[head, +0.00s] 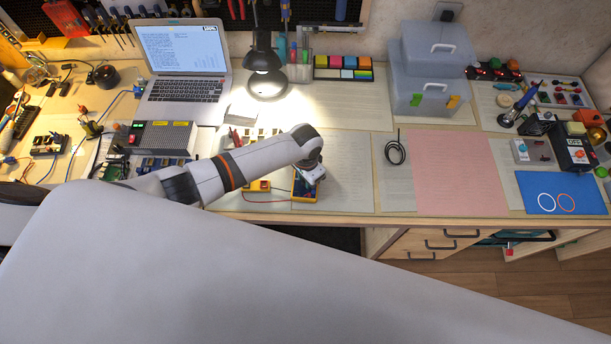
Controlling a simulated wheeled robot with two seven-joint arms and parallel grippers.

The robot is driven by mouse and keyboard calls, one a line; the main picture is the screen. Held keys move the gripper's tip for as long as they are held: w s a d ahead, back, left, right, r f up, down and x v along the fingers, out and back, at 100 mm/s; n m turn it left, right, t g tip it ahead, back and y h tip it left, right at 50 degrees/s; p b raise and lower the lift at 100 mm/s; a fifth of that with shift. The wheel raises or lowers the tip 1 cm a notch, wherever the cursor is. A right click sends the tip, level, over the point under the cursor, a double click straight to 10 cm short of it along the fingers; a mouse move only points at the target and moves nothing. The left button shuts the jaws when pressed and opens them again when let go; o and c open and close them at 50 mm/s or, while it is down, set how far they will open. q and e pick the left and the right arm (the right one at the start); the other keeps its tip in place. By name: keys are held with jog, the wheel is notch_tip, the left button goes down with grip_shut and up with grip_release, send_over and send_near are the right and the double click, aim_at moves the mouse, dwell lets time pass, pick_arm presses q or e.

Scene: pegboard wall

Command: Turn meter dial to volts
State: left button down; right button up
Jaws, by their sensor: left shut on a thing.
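The meter (300,195) is a small yellow-edged unit with a dark blue face, lying near the front edge of the bench. My left arm comes in from the left, and its gripper (311,175) is right over the meter, pointing down. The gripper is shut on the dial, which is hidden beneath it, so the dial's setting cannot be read. The fingertips are small and mostly hidden. My right gripper is not in view.
A yellow-and-red item (257,190) sits left of the meter with a red lead. A lamp (265,65) and laptop (186,52) stand behind.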

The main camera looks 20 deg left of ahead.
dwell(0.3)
pick_arm(q)
jog(key=c, duration=1.2)
grip_release()
